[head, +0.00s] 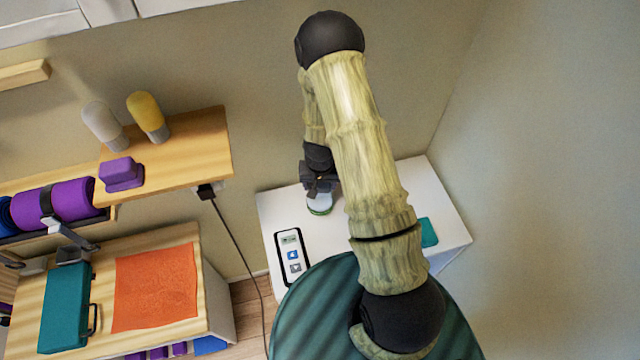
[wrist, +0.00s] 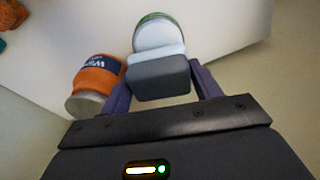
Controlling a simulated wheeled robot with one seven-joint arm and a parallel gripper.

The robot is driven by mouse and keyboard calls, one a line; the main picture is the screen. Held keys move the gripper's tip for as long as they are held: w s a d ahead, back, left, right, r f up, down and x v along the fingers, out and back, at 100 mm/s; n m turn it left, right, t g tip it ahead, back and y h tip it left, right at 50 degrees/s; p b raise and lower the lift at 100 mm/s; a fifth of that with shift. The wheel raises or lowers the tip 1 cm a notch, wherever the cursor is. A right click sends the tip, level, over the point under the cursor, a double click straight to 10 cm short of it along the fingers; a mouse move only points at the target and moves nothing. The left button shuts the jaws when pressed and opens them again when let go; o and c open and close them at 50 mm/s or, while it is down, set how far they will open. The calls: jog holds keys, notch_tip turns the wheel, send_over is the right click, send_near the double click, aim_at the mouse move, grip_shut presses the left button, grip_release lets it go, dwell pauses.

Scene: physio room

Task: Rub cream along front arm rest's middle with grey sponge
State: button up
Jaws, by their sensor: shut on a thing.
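My gripper (wrist: 160,92) is shut on a grey sponge (wrist: 160,80), held between its two fingers. Just beyond the sponge in the wrist view is a round tub with a green rim and pale contents (wrist: 156,32). A pale band lies between the sponge and the tub; I cannot tell whether it is cream on the sponge or part of the tub, nor whether they touch. In the head view my gripper (head: 319,184) is over the tub (head: 320,206) on a white table; the sponge is not clear there. I cannot make out the front arm rest in either view.
The white table (head: 345,250) also bears a control panel (head: 291,257) and a teal item (head: 428,232). A wooden shelf (head: 190,150) with bottles and a purple block is to the left; a cable hangs below.

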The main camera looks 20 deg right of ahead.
jog(key=shift+r+p, duration=0.55)
jog(key=shift+r, duration=0.45)
